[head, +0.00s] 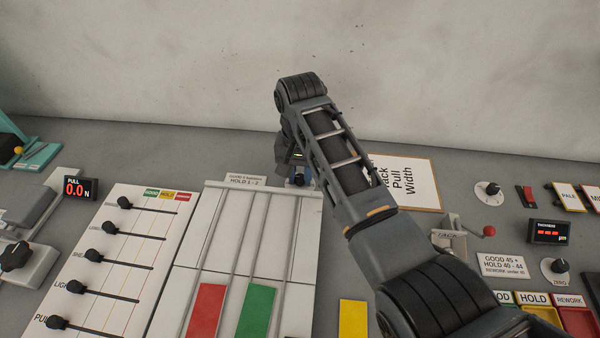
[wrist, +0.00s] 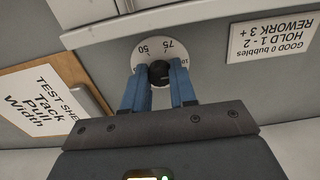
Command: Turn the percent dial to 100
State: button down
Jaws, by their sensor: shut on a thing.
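The percent dial (wrist: 147,58) is a white disc marked 50, 75 and a partly hidden number at its right edge. Its black knob (wrist: 159,73) is in the middle of the disc. My gripper (wrist: 160,82) has its two blue fingers on either side of the knob and is shut on it. The knob's pointer cannot be made out. In the head view my arm covers most of the gripper and the dial, behind the white panel.
A test sheet board (head: 418,182) lies right of the dial, and a bubble-count card (head: 244,181) lies left of it. A white panel with grooves (head: 215,240) is in front. Another knob (head: 490,189) and a red switch (head: 527,196) are farther right.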

aim_at(300, 177)
jog(key=shift+w+r, duration=0.1)
jog(key=c, duration=0.9)
grip_release()
jog(key=shift+r+b, duration=0.5)
jog(key=shift+r, duration=3.35)
